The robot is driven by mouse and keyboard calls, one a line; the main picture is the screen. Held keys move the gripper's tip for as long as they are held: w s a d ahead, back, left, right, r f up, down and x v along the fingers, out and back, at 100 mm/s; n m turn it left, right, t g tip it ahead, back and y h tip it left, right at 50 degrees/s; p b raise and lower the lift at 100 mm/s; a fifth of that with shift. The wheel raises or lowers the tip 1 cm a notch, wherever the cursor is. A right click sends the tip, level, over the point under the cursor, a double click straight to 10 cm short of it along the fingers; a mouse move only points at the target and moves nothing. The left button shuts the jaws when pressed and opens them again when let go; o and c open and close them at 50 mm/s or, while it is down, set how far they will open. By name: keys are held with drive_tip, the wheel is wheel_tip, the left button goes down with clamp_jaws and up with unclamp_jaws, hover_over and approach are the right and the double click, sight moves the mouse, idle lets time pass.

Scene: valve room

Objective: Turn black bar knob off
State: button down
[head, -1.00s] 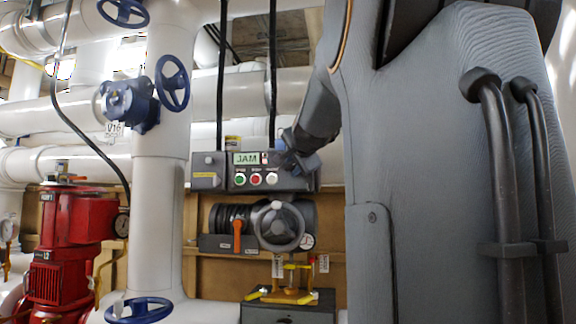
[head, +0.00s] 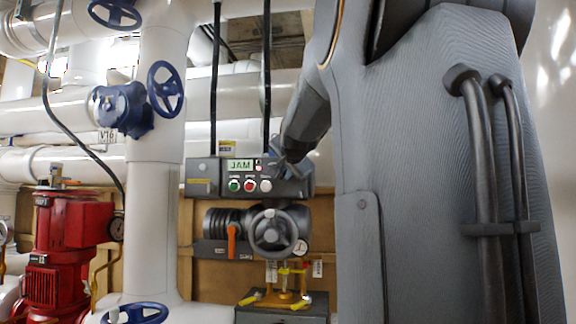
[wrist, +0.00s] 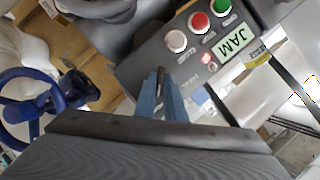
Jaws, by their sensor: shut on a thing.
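The grey control box (head: 205,176) has a lit display reading JAM and a row of green, red and white buttons. It also shows in the wrist view (wrist: 150,62). The black bar knob (wrist: 161,76) is a narrow dark piece at the box's face, between my blue fingertips. My gripper (wrist: 162,92) is shut on it. In the head view my gripper (head: 279,166) is at the right part of the box, and it hides the knob there. The knob's pointing direction is hard to tell.
Below the box is a grey handwheel (head: 271,232) and an orange lever (head: 232,242). Blue handwheels (head: 165,89) on white pipes and a red pump (head: 68,245) stand to the left. Black conduits (head: 267,75) rise above the box.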

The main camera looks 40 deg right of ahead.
drive_tip(key=n+g+h+b, duration=0.1)
drive_tip(key=n+g+b, duration=0.1)
drive_tip(key=n+b, duration=0.1)
drive_tip(key=n+g+h+b, duration=0.1)
drive_tip(key=n+b, duration=0.2)
drive_tip(key=shift+w+a+g+b, duration=0.2)
drive_tip(key=shift+g+b, duration=0.2)
drive_tip(key=shift+n, duration=0.3)
idle(0.4)
drive_tip(key=c, duration=1.8)
unclamp_jaws()
drive_tip(key=shift+c, duration=0.2)
drive_tip(key=b+v, duration=0.2)
drive_tip(key=v, duration=0.6)
drive_tip(key=shift+d, duration=0.1)
